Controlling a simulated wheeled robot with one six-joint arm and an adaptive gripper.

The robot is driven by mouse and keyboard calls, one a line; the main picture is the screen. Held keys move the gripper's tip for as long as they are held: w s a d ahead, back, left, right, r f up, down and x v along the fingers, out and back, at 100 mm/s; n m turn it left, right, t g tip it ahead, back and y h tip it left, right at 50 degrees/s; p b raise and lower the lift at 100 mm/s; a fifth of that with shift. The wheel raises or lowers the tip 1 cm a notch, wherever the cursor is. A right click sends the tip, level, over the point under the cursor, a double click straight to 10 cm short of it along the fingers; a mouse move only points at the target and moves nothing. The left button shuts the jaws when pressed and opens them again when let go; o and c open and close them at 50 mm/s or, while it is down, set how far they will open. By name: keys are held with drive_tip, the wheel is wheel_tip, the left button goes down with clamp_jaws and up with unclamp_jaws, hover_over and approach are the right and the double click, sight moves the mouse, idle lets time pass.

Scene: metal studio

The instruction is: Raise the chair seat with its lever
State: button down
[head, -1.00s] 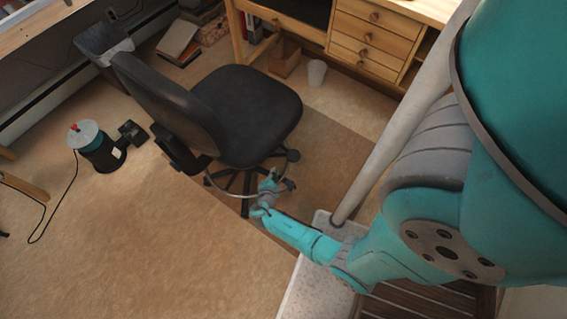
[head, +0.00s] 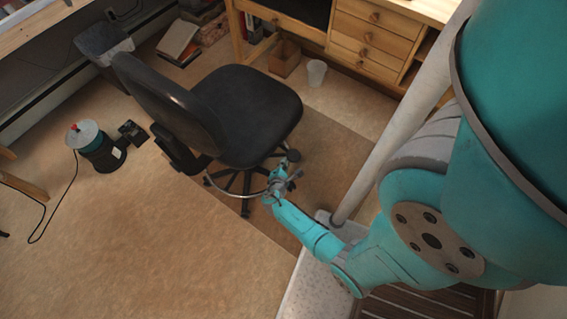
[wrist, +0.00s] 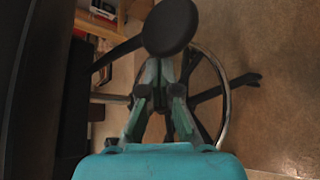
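The black office chair (head: 245,110) stands mid-floor with its backrest to the left. Its seat also shows as a dark shape along the left of the wrist view (wrist: 30,90). A black lever ends in a round paddle (wrist: 170,27), with its rod running left toward the seat; the paddle shows in the head view (head: 293,155) right of the seat, below its edge. My gripper (head: 282,178) is beside the paddle. In the wrist view my gripper's two fingers (wrist: 161,68) are close together, with their tips at the paddle's lower edge. The paddle partly hides the tips, so contact is unclear.
A metal foot ring (wrist: 222,80) and black base legs (wrist: 235,82) lie beyond the fingers. A wooden desk (head: 370,35), a white cup (head: 316,73) and a bin (head: 103,45) stand behind.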

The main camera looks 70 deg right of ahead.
drive_tip(key=shift+s+r, duration=0.1)
drive_tip(key=shift+r, duration=1.55)
drive_tip(key=w+a+f+v, duration=0.1)
drive_tip(key=w+v, duration=0.1)
drive_tip(key=v, duration=0.9)
drive_tip(key=shift+w+a, duration=0.25)
drive_tip(key=shift+w, duration=0.2)
drive_tip(key=shift+r, duration=0.15)
